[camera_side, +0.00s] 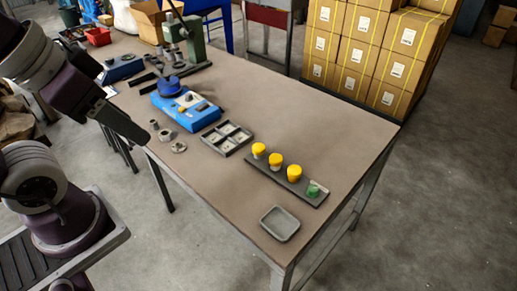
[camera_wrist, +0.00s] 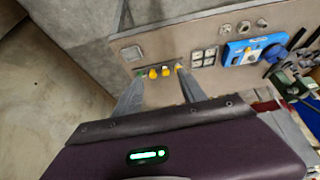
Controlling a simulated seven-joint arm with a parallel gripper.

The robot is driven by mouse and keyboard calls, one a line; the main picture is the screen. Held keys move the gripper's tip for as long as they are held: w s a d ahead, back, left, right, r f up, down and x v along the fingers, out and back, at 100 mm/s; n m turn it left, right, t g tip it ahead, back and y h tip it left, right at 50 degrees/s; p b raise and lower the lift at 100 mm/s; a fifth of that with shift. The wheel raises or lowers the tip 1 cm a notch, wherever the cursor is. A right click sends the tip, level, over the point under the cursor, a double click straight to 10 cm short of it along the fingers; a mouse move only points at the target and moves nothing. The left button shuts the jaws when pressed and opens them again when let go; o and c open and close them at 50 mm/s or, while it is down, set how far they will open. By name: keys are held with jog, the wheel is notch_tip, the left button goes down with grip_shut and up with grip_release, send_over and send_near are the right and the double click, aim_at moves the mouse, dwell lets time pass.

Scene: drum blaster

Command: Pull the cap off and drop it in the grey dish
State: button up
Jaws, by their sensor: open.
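A dark rack (camera_side: 285,183) on the table holds a row of small upright pieces. Three have yellow caps or tops: one at the left end (camera_side: 259,150), one in the middle (camera_side: 276,160) and one further right (camera_side: 294,173). A green piece (camera_side: 313,189) stands at the right end. The shallow grey dish (camera_side: 280,223) lies near the front corner and looks empty. My gripper (camera_side: 140,136) is at the left, beside and above the table, well away from the rack. In the wrist view its fingers (camera_wrist: 158,86) are spread with nothing held; the row shows beyond the tips.
A divided tray (camera_side: 227,138) lies left of the rack. Several small metal parts (camera_side: 167,134), a blue device (camera_side: 187,108) and a green press (camera_side: 187,45) stand further left. Cartons (camera_side: 370,55) are stacked behind the table. The tabletop behind the rack is clear.

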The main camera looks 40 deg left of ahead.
dwell(0.4)
jog(key=m+g, duration=0.6)
jog(key=m, duration=1.2)
send_over(259, 146)
notch_tip(259, 146, down, 25)
jog(key=shift+s+r, duration=0.15)
notch_tip(259, 146, down, 8)
jog(key=shift+f, duration=0.1)
